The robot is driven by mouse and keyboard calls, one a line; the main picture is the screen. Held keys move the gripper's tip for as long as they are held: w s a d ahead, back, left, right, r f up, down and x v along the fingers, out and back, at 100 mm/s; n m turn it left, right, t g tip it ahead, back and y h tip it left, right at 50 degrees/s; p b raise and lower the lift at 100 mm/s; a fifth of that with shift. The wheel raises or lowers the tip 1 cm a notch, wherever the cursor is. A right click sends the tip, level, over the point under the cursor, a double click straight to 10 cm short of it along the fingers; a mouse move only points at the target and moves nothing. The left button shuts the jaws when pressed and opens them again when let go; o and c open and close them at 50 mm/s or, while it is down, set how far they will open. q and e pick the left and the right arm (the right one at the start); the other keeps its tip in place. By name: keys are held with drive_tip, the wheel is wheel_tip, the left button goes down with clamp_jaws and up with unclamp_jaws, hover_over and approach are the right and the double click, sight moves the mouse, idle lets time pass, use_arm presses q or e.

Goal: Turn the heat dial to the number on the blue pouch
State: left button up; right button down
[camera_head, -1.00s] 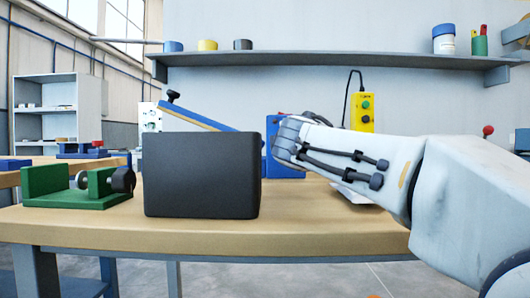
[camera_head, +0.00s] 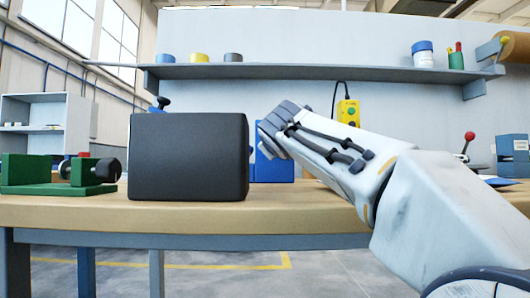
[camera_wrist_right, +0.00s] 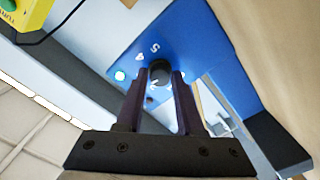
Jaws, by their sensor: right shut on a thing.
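The heat dial (camera_wrist_right: 159,71) is a dark round knob on a blue machine face (camera_wrist_right: 185,38) in the right wrist view. White numbers stand around it; a 5 and a 4 are readable, others are hidden by the fingers. My right gripper (camera_wrist_right: 160,84) is shut on the dial, one finger on each side. In the head view my right gripper (camera_head: 274,128) is at the blue machine (camera_head: 272,168), and its fingertips are hidden. My left gripper is not in view. I cannot make out the blue pouch with its number.
A black box (camera_head: 188,157) stands at the table's front and hides part of the machine. A green fixture (camera_head: 40,176) is at the left. A yellow control box (camera_head: 348,112) hangs behind. A green light (camera_wrist_right: 120,76) glows beside the dial. A small blue flat thing (camera_head: 500,182) lies at the right.

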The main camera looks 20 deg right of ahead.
drive_tip(key=shift+m+b, duration=0.45)
drive_tip(key=shift+m, duration=0.55)
drive_tip(key=c, duration=0.5)
unclamp_jaws()
drive_tip(key=shift+w, duration=0.1)
drive_tip(key=v, duration=1)
drive_tip(key=shift+s, duration=0.3)
